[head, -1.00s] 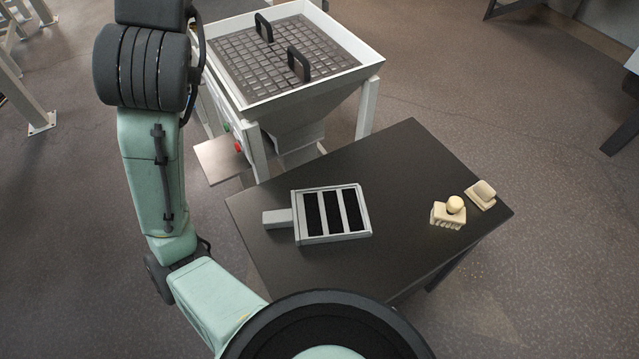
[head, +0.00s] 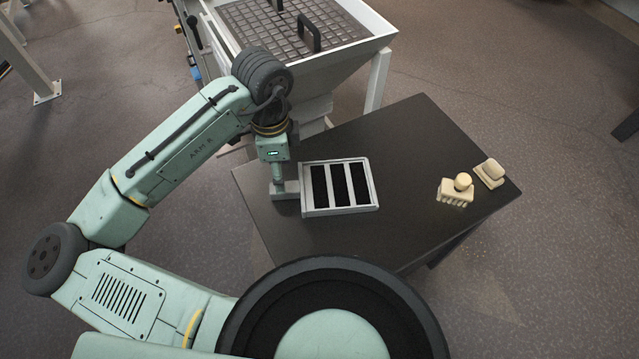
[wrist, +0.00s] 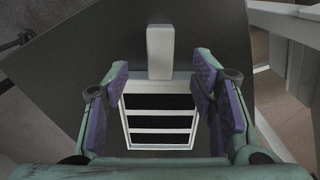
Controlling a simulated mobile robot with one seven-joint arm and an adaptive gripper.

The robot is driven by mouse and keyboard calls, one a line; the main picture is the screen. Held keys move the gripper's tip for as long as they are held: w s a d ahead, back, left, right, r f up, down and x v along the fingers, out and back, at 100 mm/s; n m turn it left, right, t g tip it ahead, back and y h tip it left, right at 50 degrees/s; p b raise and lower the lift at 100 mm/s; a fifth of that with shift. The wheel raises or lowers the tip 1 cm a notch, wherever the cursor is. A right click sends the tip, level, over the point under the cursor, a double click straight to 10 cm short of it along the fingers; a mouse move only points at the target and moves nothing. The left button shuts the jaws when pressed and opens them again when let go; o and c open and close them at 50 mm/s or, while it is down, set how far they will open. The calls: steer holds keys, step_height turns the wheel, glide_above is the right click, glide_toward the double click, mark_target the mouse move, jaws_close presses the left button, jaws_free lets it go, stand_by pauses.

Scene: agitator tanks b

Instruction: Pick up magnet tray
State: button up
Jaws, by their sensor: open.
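The magnet tray (head: 340,187) is a light grey frame with several dark slots and a block handle on its left side. It lies flat on the dark table (head: 400,140). My gripper (head: 278,180) is over the handle end of the tray in the head view, where it partly hides the handle. In the wrist view the tray frame (wrist: 160,146) lies between and below the purple-padded fingers of my gripper (wrist: 160,95). The pale handle (wrist: 160,52) stands beyond the fingertips, centred between them. The fingers are apart with nothing held.
A hopper with a grid top (head: 300,28) and black handles stands behind the table. A cream brush-like block (head: 455,192) and a small cream piece (head: 490,173) lie at the table's right. The table between them and the tray is clear.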

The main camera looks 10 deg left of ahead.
mark_target(286, 187)
steer(key=f, duration=0.4)
steer(key=f+p, duration=0.1)
steer(key=f, duration=0.1)
steer(key=shift+d+f, duration=0.25)
steer(key=shift+d, duration=0.15)
jaws_close()
stand_by(0.4)
steer(key=shift+w, duration=0.1)
